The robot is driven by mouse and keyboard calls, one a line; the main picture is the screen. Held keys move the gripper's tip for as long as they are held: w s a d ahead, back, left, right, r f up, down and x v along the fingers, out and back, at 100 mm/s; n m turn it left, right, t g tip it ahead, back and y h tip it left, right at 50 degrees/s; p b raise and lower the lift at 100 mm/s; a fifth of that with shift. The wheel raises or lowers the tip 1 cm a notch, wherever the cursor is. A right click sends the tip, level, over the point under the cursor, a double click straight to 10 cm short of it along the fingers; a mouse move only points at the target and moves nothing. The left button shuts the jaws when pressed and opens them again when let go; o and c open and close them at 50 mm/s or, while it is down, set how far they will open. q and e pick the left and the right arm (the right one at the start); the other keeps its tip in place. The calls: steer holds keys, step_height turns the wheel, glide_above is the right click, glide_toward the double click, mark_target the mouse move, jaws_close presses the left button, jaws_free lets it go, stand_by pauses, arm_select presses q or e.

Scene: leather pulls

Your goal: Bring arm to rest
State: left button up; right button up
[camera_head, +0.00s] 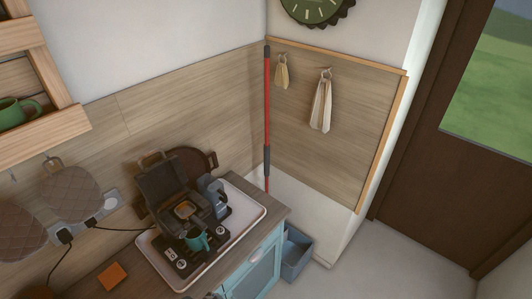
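Neither of my grippers nor my arms can be seen in the head view. The view looks down on a kitchen corner. A wooden counter (228,266) runs along the left wall, with a teal cabinet (262,270) below its right end. On the counter a white-rimmed tray (153,254) bears a dark appliance with a raised lid (163,187), a teal mug (197,240) and a blue-grey pot-like item (211,190).
An orange square (112,276) lies left of the tray. Quilted mitts (72,194) hang on the wall. A red pole (267,108) stands in the corner. A grey-blue bin (296,253) sits beside the cabinet. Floor (395,262) is clear before the brown door (425,150).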

arm_select(q)
steer(key=s+a+f+n+y, duration=0.3)
steer(key=s+a+f+n, duration=0.2)
steer(key=s+a+n, duration=0.4)
steer(key=s+f+m+g+b, duration=0.2)
steer(key=s+f, duration=0.1)
steer(key=f, duration=2.6)
steer(key=s+a+f+g+b, duration=0.1)
steer(key=s+a+f, duration=0.1)
steer(key=s+f, duration=1.5)
steer(key=shift+s+a+y, duration=0.3)
steer(key=shift+s+a, duration=0.1)
